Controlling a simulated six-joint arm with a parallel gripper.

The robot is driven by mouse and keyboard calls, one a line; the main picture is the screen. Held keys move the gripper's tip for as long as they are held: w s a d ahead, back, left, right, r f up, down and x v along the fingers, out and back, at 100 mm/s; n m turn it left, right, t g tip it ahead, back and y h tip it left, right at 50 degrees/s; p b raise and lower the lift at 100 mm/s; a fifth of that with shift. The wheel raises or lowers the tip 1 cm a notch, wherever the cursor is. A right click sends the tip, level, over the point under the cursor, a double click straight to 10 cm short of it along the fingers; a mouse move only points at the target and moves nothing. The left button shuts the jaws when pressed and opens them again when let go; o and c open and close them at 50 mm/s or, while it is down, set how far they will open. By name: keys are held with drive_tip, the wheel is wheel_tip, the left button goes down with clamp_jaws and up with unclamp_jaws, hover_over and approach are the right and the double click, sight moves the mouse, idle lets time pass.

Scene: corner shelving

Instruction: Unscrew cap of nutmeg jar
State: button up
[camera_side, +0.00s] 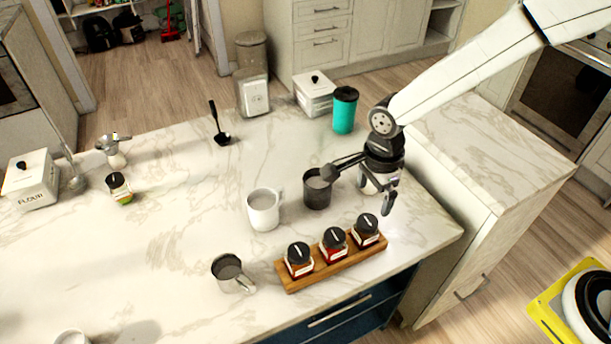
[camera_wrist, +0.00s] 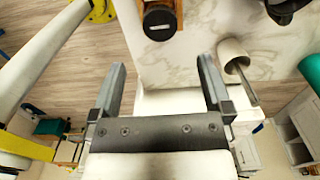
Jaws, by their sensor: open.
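Three small jars with black caps and red-and-white labels stand upright in a row on a wooden rack (camera_side: 335,268): a left jar (camera_side: 299,260), a middle jar (camera_side: 333,245) and a right jar (camera_side: 366,231). A separate black-capped jar with a green band (camera_side: 119,188) stands at the far left. I cannot read which is nutmeg. My gripper (camera_side: 388,196) is above the counter, behind and right of the right jar, apart from it. In the wrist view my gripper (camera_wrist: 162,66) has its fingers spread with nothing between them; a black-capped jar (camera_wrist: 160,20) shows beyond them.
A white mug (camera_side: 263,210) and a dark cup (camera_side: 317,190) stand behind the rack. A metal cup with a handle (camera_side: 230,270) is left of it. A teal canister (camera_side: 344,110) and a white box (camera_side: 314,94) stand at the back. The left-middle counter is mostly clear.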

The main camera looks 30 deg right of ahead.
sight(368, 221)
drive_tip(key=shift+f, duration=0.15)
drive_tip(key=shift+f, duration=3.8)
drive_tip(key=c, duration=1.3)
drive_tip(key=shift+o, duration=0.2)
drive_tip(key=shift+n, duration=0.3)
drive_tip(key=shift+n, duration=2)
